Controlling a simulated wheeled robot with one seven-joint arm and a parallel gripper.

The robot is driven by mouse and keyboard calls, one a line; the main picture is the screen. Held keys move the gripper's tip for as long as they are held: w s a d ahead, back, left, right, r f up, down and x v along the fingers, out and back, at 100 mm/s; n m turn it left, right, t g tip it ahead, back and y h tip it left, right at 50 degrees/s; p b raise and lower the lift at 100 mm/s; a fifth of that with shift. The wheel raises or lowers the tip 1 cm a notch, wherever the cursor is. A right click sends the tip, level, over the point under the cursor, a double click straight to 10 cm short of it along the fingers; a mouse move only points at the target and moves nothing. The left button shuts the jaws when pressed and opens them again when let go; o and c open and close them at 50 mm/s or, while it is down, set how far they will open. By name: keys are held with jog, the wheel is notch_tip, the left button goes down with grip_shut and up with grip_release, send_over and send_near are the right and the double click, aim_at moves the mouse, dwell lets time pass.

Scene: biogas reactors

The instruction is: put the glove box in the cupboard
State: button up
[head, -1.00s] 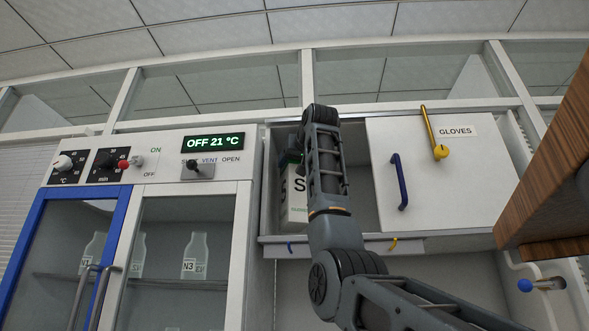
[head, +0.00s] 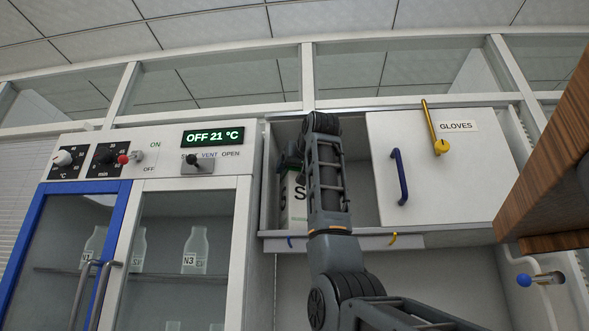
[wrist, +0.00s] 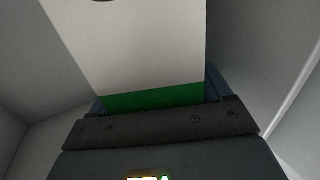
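The cupboard (head: 268,212) is mounted on the wall, its left compartment open. Its white door (head: 425,185), with a blue handle, covers the right part. The glove box (head: 299,212), white with green and a large dark letter, is inside the open left compartment, partly hidden behind my arm. My gripper (head: 291,163) reaches into that compartment and is mostly hidden there by my arm. In the wrist view my gripper (wrist: 158,105) has its bluish fingers close against both sides of the glove box (wrist: 140,50). Whether the box rests on the cupboard floor cannot be seen.
A yellow handle (head: 434,128) and a GLOVES label (head: 456,127) are at the door's top. A glass-doored cabinet (head: 245,215) with bottles stands at left. A wooden board (head: 545,150) juts in at right. A small blue-knobbed valve (head: 525,280) is below it.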

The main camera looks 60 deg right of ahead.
jog(key=shift+r, duration=0.2)
jog(key=b+v, duration=0.4)
jog(key=v, duration=0.8)
jog(key=shift+f, duration=0.1)
